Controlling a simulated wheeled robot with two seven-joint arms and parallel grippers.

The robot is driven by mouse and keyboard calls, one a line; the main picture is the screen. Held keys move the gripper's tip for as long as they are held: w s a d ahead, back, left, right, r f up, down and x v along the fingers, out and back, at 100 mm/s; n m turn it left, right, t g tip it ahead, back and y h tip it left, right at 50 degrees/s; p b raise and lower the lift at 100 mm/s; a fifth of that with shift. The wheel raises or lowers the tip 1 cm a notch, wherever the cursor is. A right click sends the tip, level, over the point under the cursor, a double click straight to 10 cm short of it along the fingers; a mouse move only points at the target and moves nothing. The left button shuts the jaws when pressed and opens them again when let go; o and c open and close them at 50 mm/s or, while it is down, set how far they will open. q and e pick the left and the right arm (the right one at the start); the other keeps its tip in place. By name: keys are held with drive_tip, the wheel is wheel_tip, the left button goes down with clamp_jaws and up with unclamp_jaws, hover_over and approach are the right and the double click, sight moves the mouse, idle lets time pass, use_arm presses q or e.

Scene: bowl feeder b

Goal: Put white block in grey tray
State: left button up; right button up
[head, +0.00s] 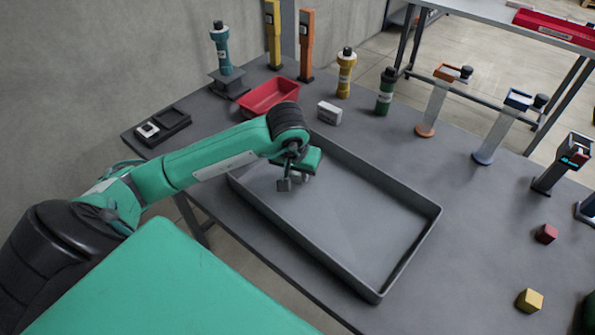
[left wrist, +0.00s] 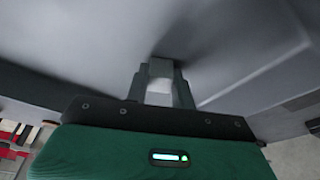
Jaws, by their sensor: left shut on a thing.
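My left gripper (head: 292,182) is over the back-left end of the large grey tray (head: 415,238), inside its outline in the head view. It is shut on the white block (left wrist: 160,85), which shows pale between the two fingers in the left wrist view. The gripper (left wrist: 162,88) points at a plain grey surface with a dark shadow at the fingertips. Whether the block touches the tray floor I cannot tell. In the head view the gripper and arm mostly hide the block. The visible tray floor is otherwise empty. My right gripper is not in view.
A red bin (head: 268,96) and a white box (head: 329,113) stand behind the tray. A dark holder (head: 163,127) is at the left. Several coloured bottles and stands line the back. A red cube (head: 546,234) and a yellow cube (head: 529,300) lie right.

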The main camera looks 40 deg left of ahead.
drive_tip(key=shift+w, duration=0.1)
use_arm(q)
drive_tip(key=shift+f, duration=0.1)
drive_tip(key=o, duration=1)
drive_tip(key=shift+c, duration=0.2)
drive_tip(key=shift+r, duration=0.25)
drive_tip(key=v, duration=1.1)
drive_tip(key=shift+r, duration=0.45)
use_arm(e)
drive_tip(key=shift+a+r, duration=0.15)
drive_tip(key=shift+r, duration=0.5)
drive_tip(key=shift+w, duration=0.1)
